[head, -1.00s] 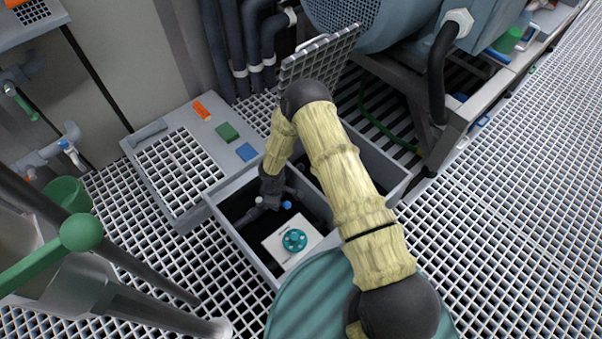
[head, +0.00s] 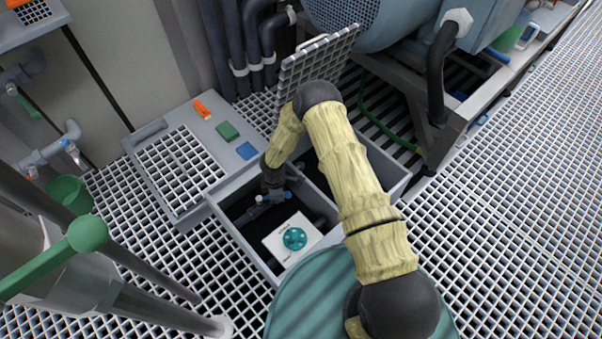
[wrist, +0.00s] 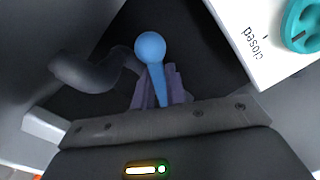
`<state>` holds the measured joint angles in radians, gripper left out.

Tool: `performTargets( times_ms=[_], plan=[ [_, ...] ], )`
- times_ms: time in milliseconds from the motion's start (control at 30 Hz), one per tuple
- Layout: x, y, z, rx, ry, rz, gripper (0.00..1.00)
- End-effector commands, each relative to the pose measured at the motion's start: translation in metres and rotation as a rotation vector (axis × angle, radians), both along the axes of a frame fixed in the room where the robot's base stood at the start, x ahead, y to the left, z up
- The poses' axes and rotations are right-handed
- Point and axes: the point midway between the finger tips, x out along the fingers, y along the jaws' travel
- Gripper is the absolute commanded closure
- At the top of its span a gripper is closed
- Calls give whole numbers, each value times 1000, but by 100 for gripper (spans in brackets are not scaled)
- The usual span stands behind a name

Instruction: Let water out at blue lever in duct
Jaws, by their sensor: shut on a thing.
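The blue lever (wrist: 150,46) has a round knob and a tapering stem. In the wrist view its stem runs down between the fingers of my gripper (wrist: 158,88), which is shut on it; the knob stands clear beyond the fingertips. In the head view the small blue knob (head: 288,194) shows beside my gripper (head: 270,190), down inside the open duct (head: 243,248). A grey pipe (wrist: 85,72) curves beside the lever in the wrist view. The lower end of the lever is hidden by the fingers.
A teal hand wheel (head: 295,238) on a white plate (head: 277,238) sits in the duct; the plate reads "closed" in the wrist view. A raised grating lid (head: 318,65) stands behind. A teal round lid (head: 310,300) is in front. Open grating floor lies right.

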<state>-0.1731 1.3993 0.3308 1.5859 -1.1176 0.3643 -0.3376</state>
Motion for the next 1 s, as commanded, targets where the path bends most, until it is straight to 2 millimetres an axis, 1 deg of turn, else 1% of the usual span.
performTargets(
  times_ms=[33, 300, 433, 1000],
  plan=[
    [2, 4, 1, 7, -2, 19, 100],
    [14, 7, 0, 7, -2, 233, 100],
    [19, 8, 0, 7, -3, 313, 100],
    [19, 8, 1, 6, -1, 324, 100]
  ],
)
